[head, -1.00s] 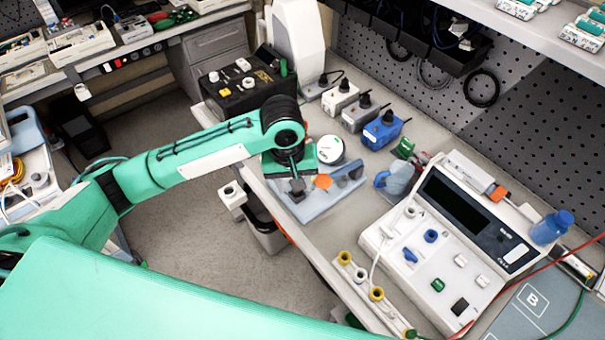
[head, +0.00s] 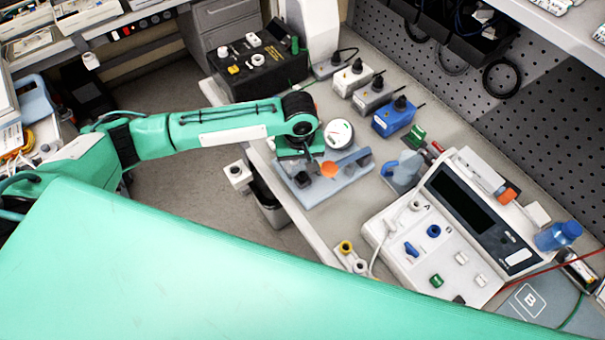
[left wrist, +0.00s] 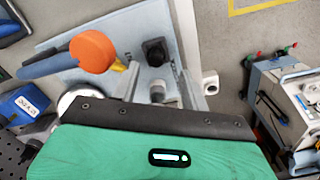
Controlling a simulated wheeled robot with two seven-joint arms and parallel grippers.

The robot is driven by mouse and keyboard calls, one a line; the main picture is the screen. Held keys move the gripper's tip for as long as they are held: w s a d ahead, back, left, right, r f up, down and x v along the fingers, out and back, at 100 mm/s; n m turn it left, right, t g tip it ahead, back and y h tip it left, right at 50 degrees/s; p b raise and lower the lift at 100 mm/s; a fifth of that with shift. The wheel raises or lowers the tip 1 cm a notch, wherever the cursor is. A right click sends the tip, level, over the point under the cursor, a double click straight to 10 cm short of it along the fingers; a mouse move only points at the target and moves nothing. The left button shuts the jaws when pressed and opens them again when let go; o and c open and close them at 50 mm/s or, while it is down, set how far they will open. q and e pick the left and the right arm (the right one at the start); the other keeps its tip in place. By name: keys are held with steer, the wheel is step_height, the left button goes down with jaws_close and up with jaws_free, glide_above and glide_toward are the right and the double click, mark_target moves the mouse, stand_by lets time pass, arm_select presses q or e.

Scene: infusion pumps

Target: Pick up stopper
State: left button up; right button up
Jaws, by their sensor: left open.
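A dark stopper (head: 302,180) stands on the near left corner of a light blue stand (head: 330,188) on the bench. In the left wrist view the dark square-topped stopper (left wrist: 155,50) shows just beyond the fingertips, with a smaller grey cylindrical piece (left wrist: 157,92) between the fingers. My left gripper (head: 298,168) is over the left part of the stand. In the left wrist view its fingers (left wrist: 158,70) are apart, one on each side of the grey piece, with nothing gripped. My right gripper is not in view.
An orange disc (head: 329,169) and another dark piece (head: 365,161) are on the same stand. A round white dial (head: 338,132) stands just behind. A blue box (head: 393,118) and a white pump console (head: 440,235) are to the right. The bench edge is close on the left.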

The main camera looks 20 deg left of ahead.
mark_target(302, 174)
arm_select(q)
steer(key=f, duration=0.1)
steer(key=f+p, duration=0.1)
steer(key=f, duration=0.1)
steer(key=shift+w+d+f+p, duration=0.1)
steer(key=shift+d+f+p, duration=0.1)
steer(key=shift+d+p, duration=0.15)
steer(key=shift+f, duration=0.5)
jaws_close()
steer(key=shift+a, duration=0.1)
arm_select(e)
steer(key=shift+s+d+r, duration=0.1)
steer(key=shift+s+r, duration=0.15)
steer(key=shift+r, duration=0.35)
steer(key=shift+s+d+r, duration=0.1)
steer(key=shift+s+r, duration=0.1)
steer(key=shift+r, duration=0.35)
